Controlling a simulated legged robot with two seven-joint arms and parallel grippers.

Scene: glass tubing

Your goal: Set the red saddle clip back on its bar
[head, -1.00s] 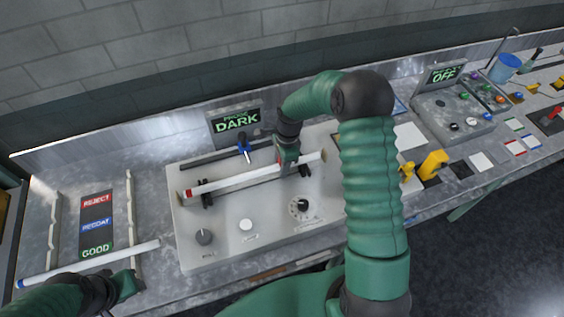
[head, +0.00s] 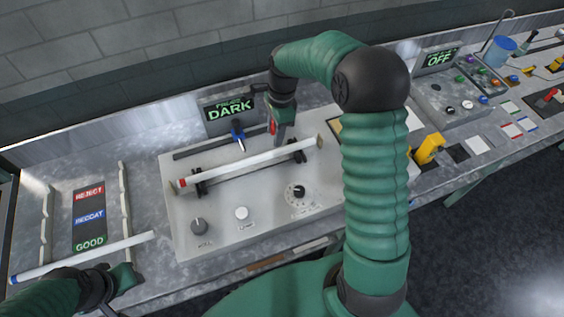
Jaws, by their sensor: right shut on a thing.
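My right gripper (head: 279,137) is shut on the small red saddle clip (head: 272,128), which is mostly hidden by the fingers. They are behind the glass tube, by the right end of the dark bar (head: 199,149) at the back of the grey panel. Whether the clip touches the bar is not clear. A blue clip (head: 238,136) sits on the bar to the left. The white tube (head: 245,163) with a red end lies on two dark supports in front of the bar. My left gripper (head: 128,279) is low at the left; its opening is unclear.
Another white tube (head: 85,258) with a blue end lies near my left gripper, by the rails and the REJECT/GOOD label plate (head: 90,217). A DARK display (head: 230,108) stands behind the bar. Knobs are at the panel's front. My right forearm covers the panel's right side.

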